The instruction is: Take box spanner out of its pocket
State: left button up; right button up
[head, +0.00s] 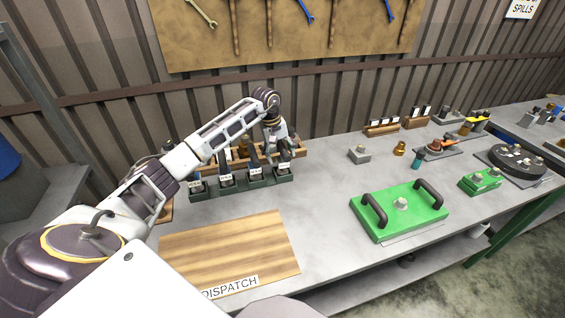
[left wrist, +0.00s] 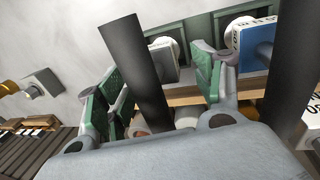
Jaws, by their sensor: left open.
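A dark green rack (head: 240,187) with several labelled pockets stands on the bench, with tools upright in it. The labels are too small to read, so I cannot tell which tool is the box spanner. My left gripper (head: 273,147) is over the right part of the rack and hides some of it. In the left wrist view my left gripper (left wrist: 155,88) is open, with green pads on its fingers. A dark round shaft (left wrist: 138,65) crosses the view between the fingers; contact is unclear. A white-labelled tool (left wrist: 163,58) and a blue one (left wrist: 256,50) are beyond. My right gripper is out of view.
A wooden DISPATCH board (head: 228,250) lies in front of the rack. A wooden rack (head: 240,155) stands behind it. A green plate with two black handles (head: 400,208) is to the right. The bench between is mostly clear. A tool board (head: 285,35) hangs behind.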

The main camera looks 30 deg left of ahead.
pick_arm(q)
jog(key=shift+w+d+f, duration=0.1)
jog(key=shift+f, duration=0.5)
jog(key=shift+w+d+f, duration=0.1)
jog(key=shift+f, duration=0.5)
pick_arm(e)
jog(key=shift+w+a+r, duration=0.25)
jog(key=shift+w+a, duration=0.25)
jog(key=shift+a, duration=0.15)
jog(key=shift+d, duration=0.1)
